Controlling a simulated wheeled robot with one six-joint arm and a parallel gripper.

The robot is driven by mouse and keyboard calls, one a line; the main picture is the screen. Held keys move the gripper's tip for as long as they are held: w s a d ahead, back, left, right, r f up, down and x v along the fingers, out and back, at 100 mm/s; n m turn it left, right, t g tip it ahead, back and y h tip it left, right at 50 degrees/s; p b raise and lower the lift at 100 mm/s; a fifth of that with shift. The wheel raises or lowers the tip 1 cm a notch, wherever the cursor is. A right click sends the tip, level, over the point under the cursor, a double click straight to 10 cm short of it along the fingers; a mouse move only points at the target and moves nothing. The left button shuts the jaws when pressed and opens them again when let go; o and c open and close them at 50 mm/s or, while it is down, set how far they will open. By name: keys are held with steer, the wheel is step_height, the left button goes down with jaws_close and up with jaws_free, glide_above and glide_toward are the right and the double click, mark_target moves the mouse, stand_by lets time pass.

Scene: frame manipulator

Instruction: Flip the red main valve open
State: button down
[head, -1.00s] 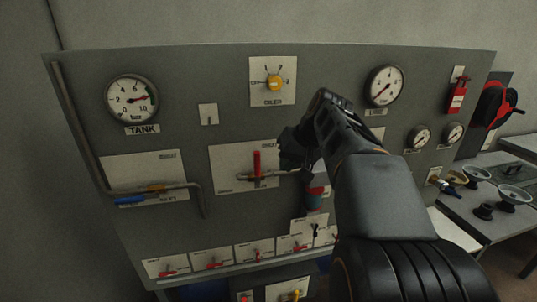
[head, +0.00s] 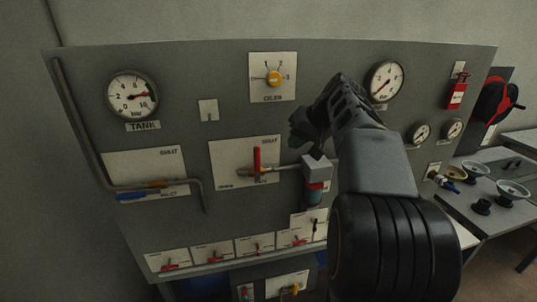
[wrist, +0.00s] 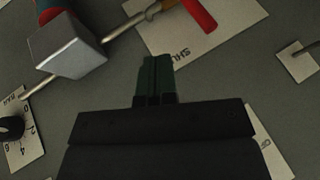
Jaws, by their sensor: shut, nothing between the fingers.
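The red valve lever (head: 257,161) stands upright on a brass pipe fitting, in front of a white plate (head: 232,156) in the middle of the grey panel. In the wrist view the red lever (wrist: 199,14) shows at the top, cut off by the frame edge. My gripper (head: 297,130) is to the right of the lever in the head view, apart from it. In the wrist view its dark green fingers (wrist: 156,72) are together, with nothing between them, and the lever lies beyond their tips.
A grey block with a red and teal cylinder (head: 316,180) sits on the pipe right of the lever, close below my gripper. A blue-handled valve (head: 132,196) is at left. Several small red levers (head: 257,247) line the lower panel. Gauges and a yellow knob (head: 274,78) are above.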

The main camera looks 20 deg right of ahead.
mark_target(257, 164)
steer(key=shift+w+a+f+p, duration=0.5)
steer(key=shift+w+a+f, duration=0.8)
steer(key=shift+a+f, duration=0.15)
steer(key=shift+w+a+f+p, duration=0.45)
steer(key=shift+w+a+f, duration=0.8)
steer(key=shift+a+f, duration=0.15)
steer(key=shift+a+r, duration=0.1)
steer(key=shift+a, duration=0.05)
